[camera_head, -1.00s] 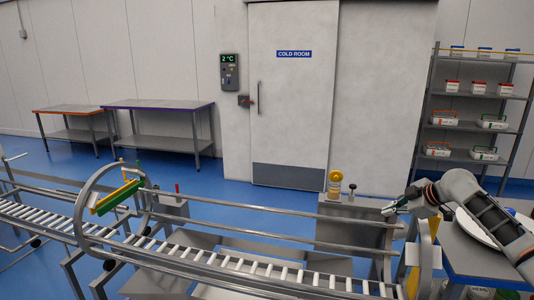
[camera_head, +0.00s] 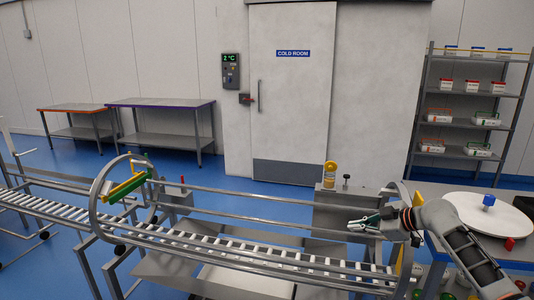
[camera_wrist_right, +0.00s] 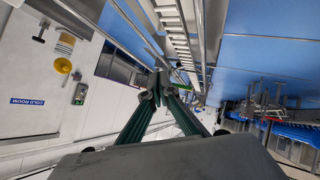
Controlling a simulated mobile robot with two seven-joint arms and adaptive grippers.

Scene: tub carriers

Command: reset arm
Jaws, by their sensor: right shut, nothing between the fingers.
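My right gripper (camera_head: 354,226) is shut and empty. It points left from my right arm, in front of the roller conveyor's right end as seen in the head view. In the right wrist view its green fingers (camera_wrist_right: 160,88) come together at the tips with nothing between them. My left gripper is in neither view.
The roller conveyor (camera_head: 236,252) with rails and round hoops (camera_head: 96,205) runs across the front. Shelves of tubs (camera_head: 470,103), two tables (camera_head: 160,103) and a cold room door (camera_head: 290,110) stand behind.

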